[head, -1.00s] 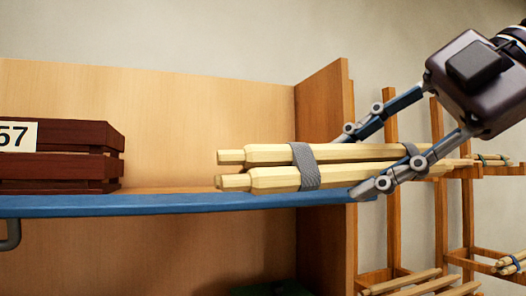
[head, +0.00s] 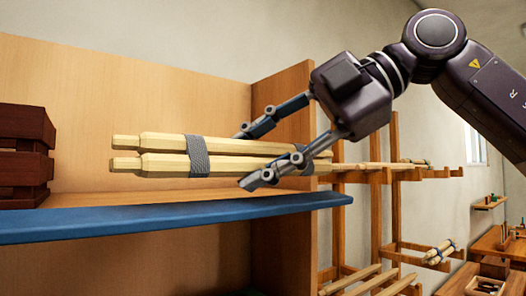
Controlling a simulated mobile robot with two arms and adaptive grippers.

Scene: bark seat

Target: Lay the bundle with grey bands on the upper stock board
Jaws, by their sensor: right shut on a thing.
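The bundle with grey bands (head: 168,165) is made of pale wooden sticks with tapered ends. It lies about level, and two grey bands wrap it. My right gripper (head: 242,160) is shut on it near its right part, one finger on the near side and one on the far side. The upper stock board (head: 170,216) is a shelf with a blue front edge. The bundle shows above this board, with a gap between them in the picture. My left gripper is not in view.
A dark red slatted crate (head: 22,160) stands on the board at the left. An upright wooden side panel (head: 282,110) closes the shelf at the right. Wooden racks (head: 384,190) with other stick bundles (head: 440,251) stand farther right. The board between crate and panel looks clear.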

